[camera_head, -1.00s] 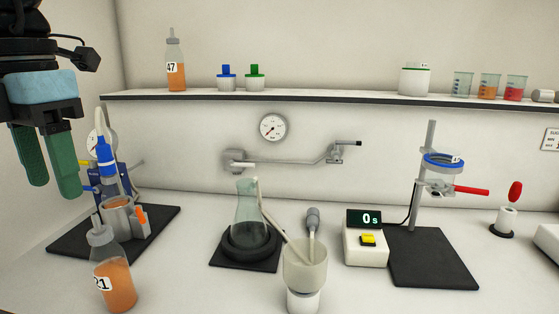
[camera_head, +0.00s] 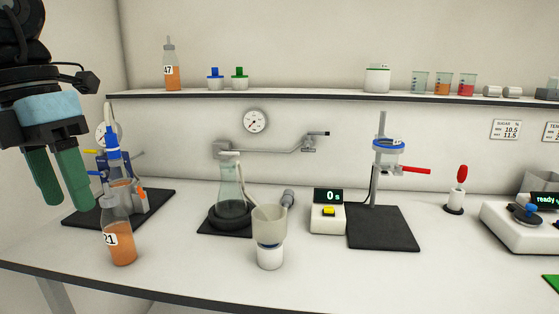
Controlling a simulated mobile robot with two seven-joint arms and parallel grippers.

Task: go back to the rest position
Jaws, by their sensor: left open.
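My left gripper (camera_head: 60,188) hangs at the left side, pointing down. Its two green fingers are apart and nothing is between them. It is above and left of the orange bottle labelled 21 (camera_head: 120,243), which stands upright on the bench, apart from the fingers. My right gripper is not in view.
The white bench (camera_head: 190,275) holds a flask (camera_head: 230,190) on a dark mat, a funnel cup (camera_head: 269,225), a timer reading 0 s (camera_head: 328,212) and a ring stand (camera_head: 379,160). A shelf (camera_head: 300,96) carries bottle 47 (camera_head: 172,75) and beakers. The front bench edge is clear.

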